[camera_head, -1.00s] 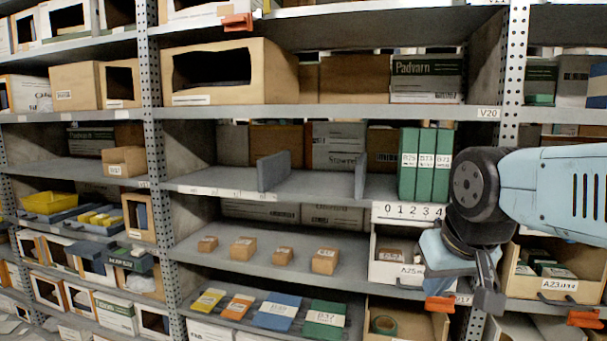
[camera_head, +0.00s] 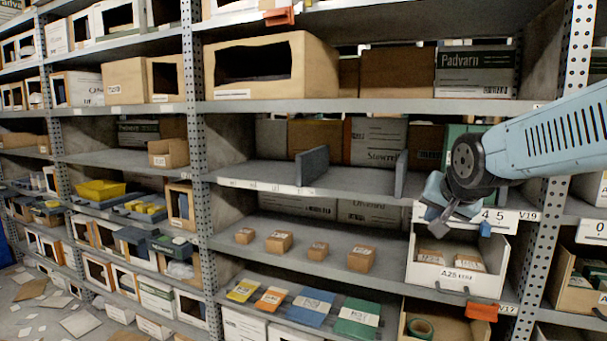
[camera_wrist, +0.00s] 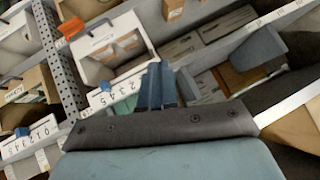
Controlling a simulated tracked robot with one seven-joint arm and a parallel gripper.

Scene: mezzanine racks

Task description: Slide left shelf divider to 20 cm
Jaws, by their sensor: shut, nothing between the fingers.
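The left shelf divider (camera_head: 312,166) is a dark grey upright panel on the middle shelf (camera_head: 350,181). A pale strip with small marks (camera_head: 265,186) runs along the shelf's front edge to its left. A second divider (camera_head: 401,174) stands to the right. My gripper (camera_head: 440,213) is shut and empty, right of both dividers and in front of a numbered strip (camera_head: 505,217). In the wrist view my closed fingers (camera_wrist: 156,86) lie over that strip; a grey-blue divider (camera_wrist: 258,48) shows at upper right, which one I cannot tell.
Green boxes (camera_head: 455,138) stand behind my arm, partly hidden. A white bin (camera_head: 457,278) marked A25 sits below my gripper. A perforated post (camera_head: 560,150) rises to the right. The shelf between the two dividers is clear at the front. Small cartons (camera_head: 279,242) stand one shelf down.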

